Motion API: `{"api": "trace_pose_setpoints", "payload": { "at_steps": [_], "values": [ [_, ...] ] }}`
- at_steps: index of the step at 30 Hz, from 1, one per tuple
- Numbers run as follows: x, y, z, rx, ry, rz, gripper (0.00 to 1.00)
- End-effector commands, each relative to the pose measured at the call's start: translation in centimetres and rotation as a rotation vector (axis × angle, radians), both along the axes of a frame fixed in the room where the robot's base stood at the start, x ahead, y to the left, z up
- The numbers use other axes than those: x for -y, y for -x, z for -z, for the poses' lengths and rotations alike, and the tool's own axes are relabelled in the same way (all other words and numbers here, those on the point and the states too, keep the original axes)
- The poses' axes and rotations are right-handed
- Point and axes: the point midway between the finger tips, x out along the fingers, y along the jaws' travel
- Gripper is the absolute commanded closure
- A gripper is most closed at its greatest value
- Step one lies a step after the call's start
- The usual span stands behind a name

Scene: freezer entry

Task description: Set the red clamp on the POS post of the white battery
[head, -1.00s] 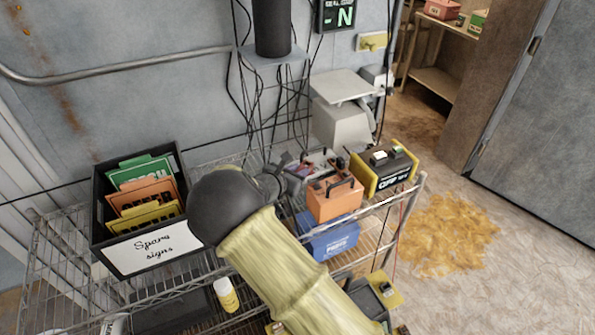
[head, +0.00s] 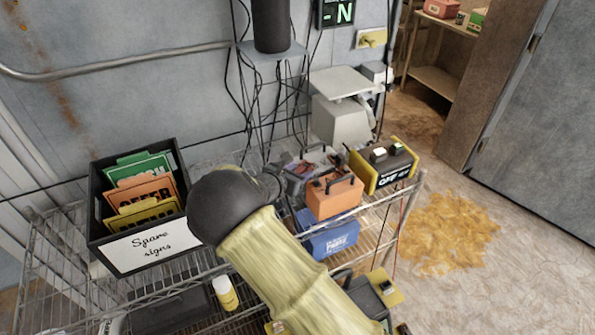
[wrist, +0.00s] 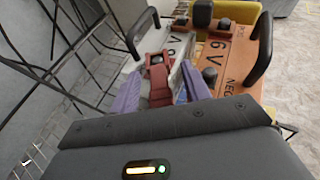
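The white battery (wrist: 194,82) is in the wrist view, largely hidden by my gripper and the red clamp. It has a black carry handle and dark lettering on top. The red clamp (wrist: 159,86) is at the near end of its top, its jaws at a dark knob that looks like a post. I cannot read which post it is or tell whether the jaws grip it. My gripper (wrist: 160,77) has its two purple-grey fingers on either side of the clamp, apart, with a gap visible. In the head view my gripper (head: 288,178) is partly hidden behind my dark wrist.
The orange 6 V battery (head: 335,200) stands just right, with a black handle. A yellow-black unit (head: 383,165) is beyond it and a blue box (head: 328,238) is below. Cables hang behind. The black spare signs bin (head: 150,262) is at left on the wire shelf.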

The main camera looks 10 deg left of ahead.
Motion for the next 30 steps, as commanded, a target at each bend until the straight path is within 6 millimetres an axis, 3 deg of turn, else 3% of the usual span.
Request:
{"api": "trace_pose_setpoints", "payload": {
  "at_steps": [11, 30],
  "values": [
    [-0.7, 1.3, -0.4, 0.000, -0.003, -0.003, 0.53],
    [-5.0, 11.8, -5.1, -0.001, -0.004, -0.003, 0.53]
  ]
}}
